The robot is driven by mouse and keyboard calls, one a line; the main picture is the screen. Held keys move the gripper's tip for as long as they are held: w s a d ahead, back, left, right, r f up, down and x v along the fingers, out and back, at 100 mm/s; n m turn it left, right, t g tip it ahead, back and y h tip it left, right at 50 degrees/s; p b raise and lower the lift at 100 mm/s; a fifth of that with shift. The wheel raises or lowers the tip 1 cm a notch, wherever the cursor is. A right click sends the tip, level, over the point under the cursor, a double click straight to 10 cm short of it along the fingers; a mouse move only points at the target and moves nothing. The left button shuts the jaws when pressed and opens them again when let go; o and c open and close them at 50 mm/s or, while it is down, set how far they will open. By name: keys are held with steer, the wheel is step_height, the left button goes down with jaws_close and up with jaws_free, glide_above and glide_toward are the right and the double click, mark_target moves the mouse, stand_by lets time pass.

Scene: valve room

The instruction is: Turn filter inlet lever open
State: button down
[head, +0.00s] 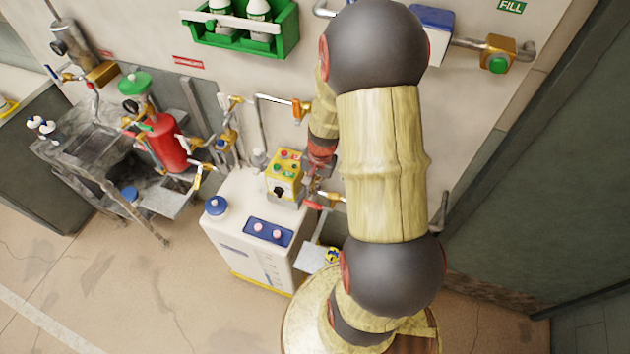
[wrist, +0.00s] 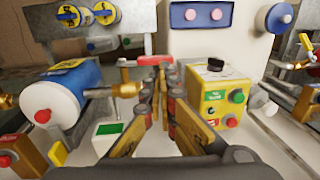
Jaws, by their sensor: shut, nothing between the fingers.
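A red lever handle (wrist: 146,61) lies just beyond my fingertips in the wrist view, roughly level. In the head view a red handle (head: 314,205) on a brass fitting shows just below my gripper (head: 314,181). I cannot read a label that names either as the filter inlet lever. My gripper (wrist: 162,72) is shut and empty in the wrist view, its fingertips close to the red handle. I cannot tell whether they touch it. My arm hides part of the piping in the head view.
A yellow button box (head: 285,175) stands on the white cabinet (head: 235,235) beside my gripper; the box also shows in the wrist view (wrist: 222,97). A blue and white cylinder (wrist: 65,92) is left of my fingers. A red tank (head: 166,142) with pipes stands farther left.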

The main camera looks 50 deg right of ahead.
mark_target(310, 202)
steer(key=f, duration=0.6)
steer(key=shift+w+a+b, duration=0.15)
steer(key=shift+w+b, duration=0.2)
steer(key=shift+w+a+f+b, duration=0.1)
steer(key=shift+w+f+b, duration=0.1)
steer(key=shift+f+b, duration=0.6)
steer(key=shift+s+f, duration=0.1)
steer(key=shift+a, duration=0.1)
steer(key=shift+r+p, duration=0.45)
steer(key=shift+p, duration=0.25)
step_height(310, 202, up, 14)
steer(key=p, duration=0.3)
steer(key=shift+w+f, duration=0.2)
steer(key=shift+f, duration=0.05)
